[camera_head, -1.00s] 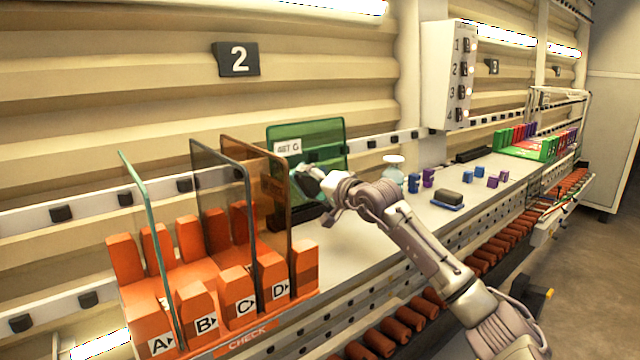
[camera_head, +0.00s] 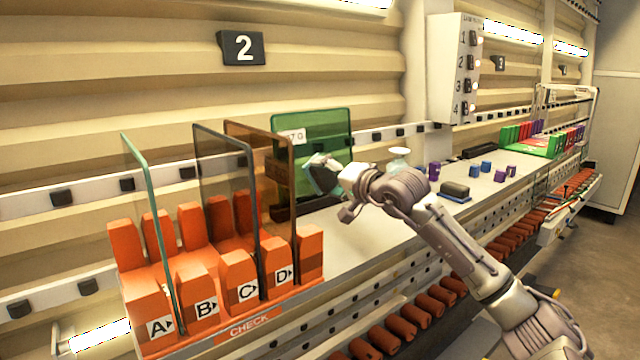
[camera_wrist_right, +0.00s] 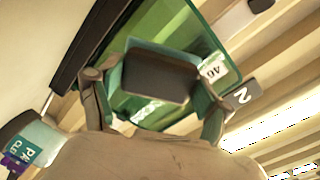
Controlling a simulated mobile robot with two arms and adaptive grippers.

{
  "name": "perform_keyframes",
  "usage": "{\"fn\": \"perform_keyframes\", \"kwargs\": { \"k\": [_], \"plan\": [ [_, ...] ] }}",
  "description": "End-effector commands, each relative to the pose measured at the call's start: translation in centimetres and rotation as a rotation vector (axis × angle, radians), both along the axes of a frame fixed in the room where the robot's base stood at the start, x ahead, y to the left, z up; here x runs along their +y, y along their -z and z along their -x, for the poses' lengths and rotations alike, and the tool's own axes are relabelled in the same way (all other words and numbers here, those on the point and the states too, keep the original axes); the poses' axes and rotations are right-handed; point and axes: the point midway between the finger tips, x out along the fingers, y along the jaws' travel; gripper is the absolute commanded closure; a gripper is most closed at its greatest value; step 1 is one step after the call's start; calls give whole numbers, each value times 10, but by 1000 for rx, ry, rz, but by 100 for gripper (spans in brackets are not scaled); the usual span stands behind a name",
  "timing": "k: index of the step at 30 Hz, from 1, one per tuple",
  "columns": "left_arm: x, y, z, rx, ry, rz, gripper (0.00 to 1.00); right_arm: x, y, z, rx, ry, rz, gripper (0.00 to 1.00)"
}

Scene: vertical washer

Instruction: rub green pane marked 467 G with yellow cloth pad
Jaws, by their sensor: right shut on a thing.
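The green pane (camera_head: 325,128) stands upright in a dark holder at the back of the bench, partly behind an orange-brown pane. Its white label (camera_head: 292,136) is partly hidden; "46" shows on the label in the right wrist view (camera_wrist_right: 213,69). My right gripper (camera_head: 325,175) is in front of the pane's lower part, shut on a pad with a dark grey back (camera_wrist_right: 158,76) and a teal edge. No yellow shows on this pad. The pad is close to the pane; I cannot tell whether it touches. My left gripper is not in view.
An orange rack (camera_head: 215,270) with slots A to D holds several tinted panes at the left.

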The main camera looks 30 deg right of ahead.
Motion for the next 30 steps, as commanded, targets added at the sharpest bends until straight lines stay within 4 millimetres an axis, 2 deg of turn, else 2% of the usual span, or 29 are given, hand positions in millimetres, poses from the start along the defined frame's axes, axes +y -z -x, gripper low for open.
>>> {"fn": "perform_keyframes", "kwargs": {
  "k": [4,17,24,30],
  "plan": [
    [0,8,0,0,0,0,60,0,0,9,0,0,3,51],
    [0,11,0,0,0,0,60,-1,-1,14,0,0,1,51],
    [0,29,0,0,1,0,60,-3,-1,34,-1,0,3,51],
    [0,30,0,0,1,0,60,-2,-5,41,0,0,2,51]
  ]
}}
